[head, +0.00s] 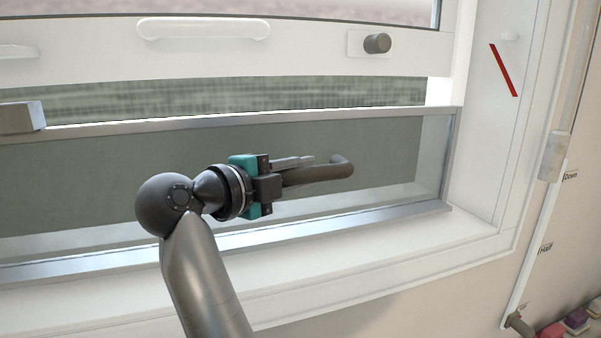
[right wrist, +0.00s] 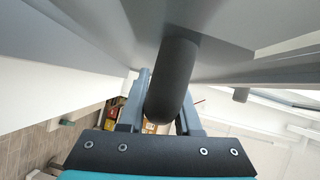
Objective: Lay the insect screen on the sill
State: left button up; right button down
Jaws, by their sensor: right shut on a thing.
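The insect screen (head: 385,150) is a wide panel of grey mesh in a metal frame, standing upright in the lower window opening. Its lower rail runs along the white sill (head: 400,245); I cannot tell whether it bears on it. A dark bent handle (head: 335,172) sticks out from the screen and also shows in the right wrist view (right wrist: 174,75). My right gripper (head: 300,168) is shut on this handle, with its fingers on both sides of it in the right wrist view (right wrist: 160,108). My left gripper is not in view.
A white sash (head: 320,52) with a dark knob (head: 377,43) hangs above the screen. A grey block (head: 20,117) sits at the screen's upper left. The right jamb has a red slanted mark (head: 503,70). A labelled white strip (head: 543,240) and small coloured objects (head: 577,318) are at right.

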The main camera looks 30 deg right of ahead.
jog(key=shift+f, duration=0.5)
jog(key=c, duration=0.5)
grip_release()
jog(key=shift+a, duration=0.1)
